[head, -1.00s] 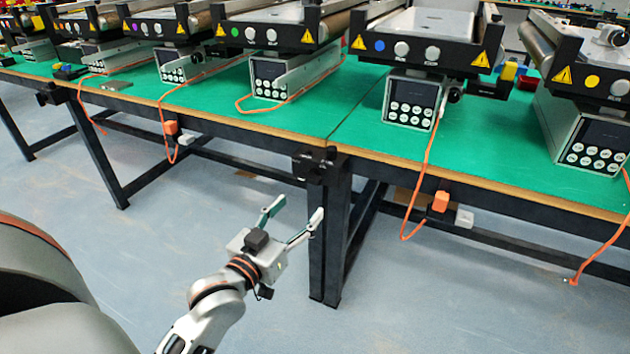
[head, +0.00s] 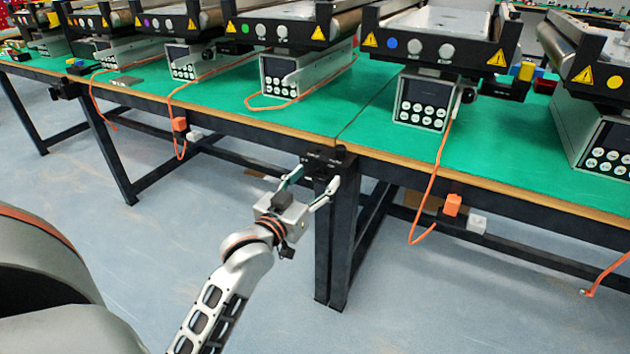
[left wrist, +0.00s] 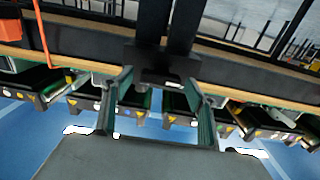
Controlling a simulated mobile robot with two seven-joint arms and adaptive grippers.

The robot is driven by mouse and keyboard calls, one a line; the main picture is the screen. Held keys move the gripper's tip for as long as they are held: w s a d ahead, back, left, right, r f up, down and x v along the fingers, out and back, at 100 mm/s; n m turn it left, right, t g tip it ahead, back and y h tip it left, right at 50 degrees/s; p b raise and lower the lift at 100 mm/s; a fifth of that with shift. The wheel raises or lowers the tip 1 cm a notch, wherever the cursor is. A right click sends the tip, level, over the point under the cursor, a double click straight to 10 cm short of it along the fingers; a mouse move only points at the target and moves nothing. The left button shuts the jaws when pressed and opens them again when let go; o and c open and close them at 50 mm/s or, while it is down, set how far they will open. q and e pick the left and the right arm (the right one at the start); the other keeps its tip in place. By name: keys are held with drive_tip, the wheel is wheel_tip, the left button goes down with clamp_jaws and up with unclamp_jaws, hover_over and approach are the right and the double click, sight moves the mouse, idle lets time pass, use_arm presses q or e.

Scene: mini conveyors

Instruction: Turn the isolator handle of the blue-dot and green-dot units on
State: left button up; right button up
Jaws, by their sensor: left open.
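The blue-dot unit (head: 422,102) stands on the green table right of centre, with a grey control box under its conveyor and a blue dot (head: 391,43) on its black front. The green-dot unit (head: 280,76) stands to its left, with a green dot (head: 245,28). I cannot tell an isolator handle clearly on either. My left gripper (head: 312,181) is open and empty, below the table edge and in front of the black table leg. Its two fingers also show apart in the left wrist view (left wrist: 160,82). My right gripper is not in view.
The table's wooden front edge (head: 400,172) lies just above my left gripper, with a black bracket (head: 320,164) at the leg joint. Orange cables hang below the edge, one near an orange box (head: 452,204). The yellow-dot unit (head: 606,140) is at right. The floor in front is clear.

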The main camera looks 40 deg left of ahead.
use_arm(q)
drive_tip(key=c, duration=1.1)
